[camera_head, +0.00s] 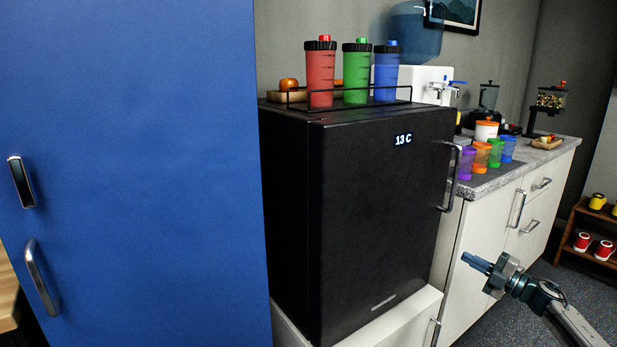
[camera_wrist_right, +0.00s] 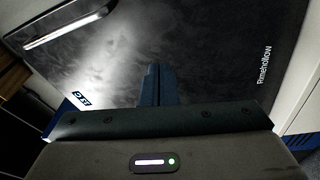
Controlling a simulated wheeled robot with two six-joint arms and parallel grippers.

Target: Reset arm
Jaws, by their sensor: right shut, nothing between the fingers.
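My right gripper (camera_head: 477,264) is at the lower right of the head view, in front of the white cabinets and to the right of the black mini fridge (camera_head: 375,215). Its fingers are shut with nothing between them and point left towards the fridge. In the right wrist view the closed fingers (camera_wrist_right: 157,85) show in front of the fridge door (camera_wrist_right: 215,50), with a gap I cannot judge. The fridge door looks shut, with its handle (camera_head: 449,178) on the right edge. My left gripper is not in view.
A blue locker (camera_head: 135,150) fills the left. Red (camera_head: 320,75), green (camera_head: 356,75) and blue (camera_head: 386,72) shaker bottles stand on the fridge. A counter (camera_head: 535,158) holds colored cups and dispensers. A low wooden rack (camera_head: 575,222) stands far right. Some floor is clear at lower right.

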